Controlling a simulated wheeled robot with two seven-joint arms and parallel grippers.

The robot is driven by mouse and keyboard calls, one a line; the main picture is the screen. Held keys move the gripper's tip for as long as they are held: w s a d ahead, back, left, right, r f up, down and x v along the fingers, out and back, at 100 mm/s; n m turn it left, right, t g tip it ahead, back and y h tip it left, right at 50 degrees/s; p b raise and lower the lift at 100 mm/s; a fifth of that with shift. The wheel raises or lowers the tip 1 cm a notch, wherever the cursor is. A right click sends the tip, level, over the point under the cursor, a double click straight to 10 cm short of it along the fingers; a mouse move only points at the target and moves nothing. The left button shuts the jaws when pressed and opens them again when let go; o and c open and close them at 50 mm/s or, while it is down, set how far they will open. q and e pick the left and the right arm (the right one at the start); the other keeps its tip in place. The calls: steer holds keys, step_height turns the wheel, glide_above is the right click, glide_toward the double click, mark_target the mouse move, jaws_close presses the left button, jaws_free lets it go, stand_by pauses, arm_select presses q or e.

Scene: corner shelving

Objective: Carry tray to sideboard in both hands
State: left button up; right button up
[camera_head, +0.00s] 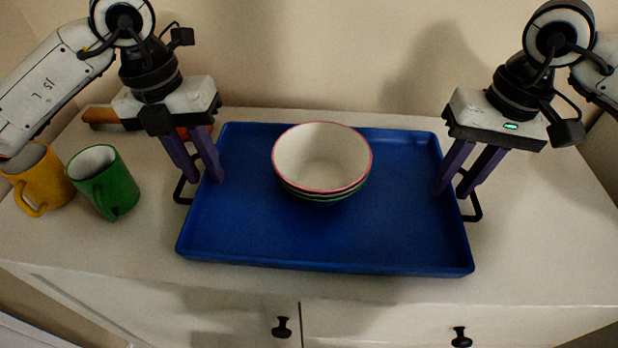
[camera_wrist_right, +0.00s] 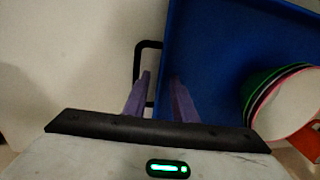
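A blue tray (camera_head: 330,235) rests on a white cabinet top, with a black handle at each short end. A stack of bowls (camera_head: 322,160), cream inside with a pink rim on top, stands in it towards the back. My left gripper (camera_head: 206,181) points down at the tray's left end by the left handle (camera_head: 181,190), fingers apart. My right gripper (camera_head: 452,192) is at the right end by the right handle (camera_head: 476,207). In the right wrist view its fingers (camera_wrist_right: 161,76) are apart, one over the handle (camera_wrist_right: 138,60) opening, one over the tray.
A green mug (camera_head: 112,190) and a yellow mug (camera_head: 40,180) stand left of the tray. An orange-brown object (camera_head: 100,116) lies behind them, partly hidden by my left gripper. The wall is close behind. The cabinet (camera_head: 200,300) has dark drawer knobs; its top is clear right of the tray.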

steer(key=shift+r, duration=0.1)
arm_select(q)
step_height(320, 180, up, 12)
steer(key=a, duration=0.1)
steer(key=shift+a, duration=0.25)
arm_select(e)
step_height(320, 180, up, 12)
steer(key=d, duration=0.1)
steer(key=shift+d, duration=0.25)
arm_select(q)
steer(key=shift+f, duration=0.1)
